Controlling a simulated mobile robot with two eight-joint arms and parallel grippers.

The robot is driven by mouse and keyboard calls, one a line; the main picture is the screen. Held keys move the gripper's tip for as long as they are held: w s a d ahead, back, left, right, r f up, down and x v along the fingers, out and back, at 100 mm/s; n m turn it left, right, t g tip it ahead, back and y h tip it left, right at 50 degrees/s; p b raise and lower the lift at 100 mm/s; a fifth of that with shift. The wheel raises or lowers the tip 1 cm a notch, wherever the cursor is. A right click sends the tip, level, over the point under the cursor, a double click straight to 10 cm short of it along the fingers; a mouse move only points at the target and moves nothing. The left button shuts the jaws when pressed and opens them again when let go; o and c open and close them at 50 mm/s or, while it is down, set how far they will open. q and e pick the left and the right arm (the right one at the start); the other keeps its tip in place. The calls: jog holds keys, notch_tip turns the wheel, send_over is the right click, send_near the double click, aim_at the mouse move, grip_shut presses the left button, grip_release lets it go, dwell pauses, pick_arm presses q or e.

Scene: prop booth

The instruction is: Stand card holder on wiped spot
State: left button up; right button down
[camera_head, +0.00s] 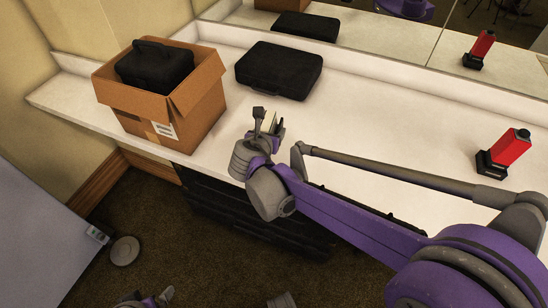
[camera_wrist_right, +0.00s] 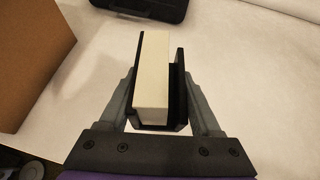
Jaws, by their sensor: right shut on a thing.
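My right gripper (camera_head: 269,124) is shut on a small cream block with dark sides, which I take as the card holder (camera_wrist_right: 153,75). In the right wrist view the fingers (camera_wrist_right: 157,100) press it from both sides and it stands roughly upright. In the head view it is over the front part of the white counter (camera_head: 372,135), right of the cardboard box. I cannot tell whether its base touches the counter. No wiped spot can be told apart on the white surface. My left gripper (camera_head: 146,301) shows only partly at the bottom edge, low over the floor; its jaws are unclear.
An open cardboard box (camera_head: 188,107) holding a black case (camera_head: 155,65) stands at the left. Another black case (camera_head: 278,70) lies flat near the back wall. A red bottle-like thing (camera_head: 510,148) in a black stand is at the right. A mirror runs behind. The counter's middle is clear.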

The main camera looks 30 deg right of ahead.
jog(key=shift+s+d+r+m+g+h, duration=0.3)
jog(key=shift+s+d+m+h, duration=0.3)
jog(key=shift+d, duration=0.1)
jog(key=shift+s+d+f+m+b, duration=0.15)
jog(key=shift+d+m+b, duration=0.15)
jog(key=shift+b, duration=0.1)
jog(key=b, duration=0.1)
send_over(280, 157)
jog(key=shift+g, duration=0.3)
notch_tip(280, 157, down, 5)
jog(key=shift+f, duration=0.1)
jog(key=shift+a+f+b, duration=0.1)
jog(key=shift+f+b, duration=0.55)
jog(key=shift+f, duration=1.2)
jog(key=shift+f, duration=0.1)
jog(key=shift+c, duration=0.4)
grip_release()
